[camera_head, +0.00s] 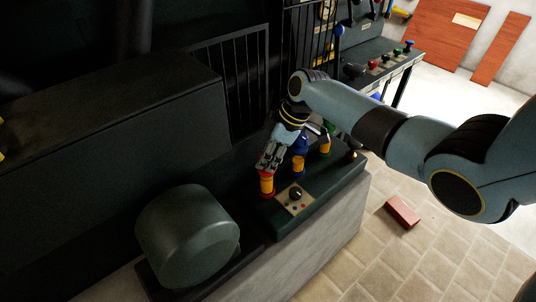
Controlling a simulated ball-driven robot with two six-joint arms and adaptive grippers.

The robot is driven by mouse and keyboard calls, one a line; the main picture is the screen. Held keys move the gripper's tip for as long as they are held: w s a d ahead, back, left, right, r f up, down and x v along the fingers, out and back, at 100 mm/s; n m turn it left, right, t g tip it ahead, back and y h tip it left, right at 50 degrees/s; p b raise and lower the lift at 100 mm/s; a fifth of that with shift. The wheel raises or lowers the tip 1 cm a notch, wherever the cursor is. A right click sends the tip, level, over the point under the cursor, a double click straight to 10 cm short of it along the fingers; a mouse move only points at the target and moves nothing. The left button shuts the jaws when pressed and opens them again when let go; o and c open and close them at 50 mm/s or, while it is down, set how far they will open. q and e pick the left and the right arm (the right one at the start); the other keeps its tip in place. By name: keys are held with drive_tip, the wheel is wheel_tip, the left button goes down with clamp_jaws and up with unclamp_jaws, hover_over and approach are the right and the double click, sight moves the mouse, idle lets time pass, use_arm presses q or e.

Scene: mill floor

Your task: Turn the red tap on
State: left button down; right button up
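The red tap (267,188) stands on the dark bench at the centre, with a yellow body and red parts at its top and base. My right gripper (267,168) reaches down from above, its fingers right at the top of the red tap. The fingers hide most of the tap's handle, so I cannot tell whether they touch it or how far apart they are. My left gripper is not in view.
A blue tap (299,160) and a green tap (325,146) stand close behind the red one. A knob panel (295,198) lies in front. A large dark drum (188,238) is at lower left. A red brick (402,212) lies on the floor.

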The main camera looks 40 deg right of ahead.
drive_tip(key=shift+o, duration=1.3)
drive_tip(key=v, duration=1.2)
drive_tip(key=shift+s+f, duration=0.1)
